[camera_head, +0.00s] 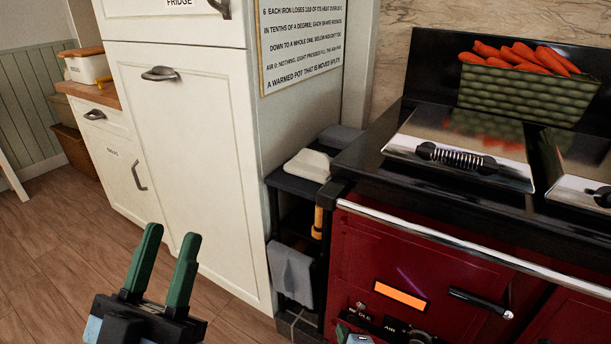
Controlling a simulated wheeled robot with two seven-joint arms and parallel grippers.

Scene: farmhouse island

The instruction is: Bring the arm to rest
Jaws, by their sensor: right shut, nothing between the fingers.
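My left gripper (170,236) is at the lower left, with its two green fingers pointing up and apart. It is open, nothing shows between the fingers, and it stands over the wood floor in front of the white cabinets.
The red stove (360,250) with its rail fills the right. A green basket of carrots (480,92) stands at its back. A narrow dark rack with cloths (292,272) is between stove and tall white cabinet (190,130). Floor (60,240) at left is clear.

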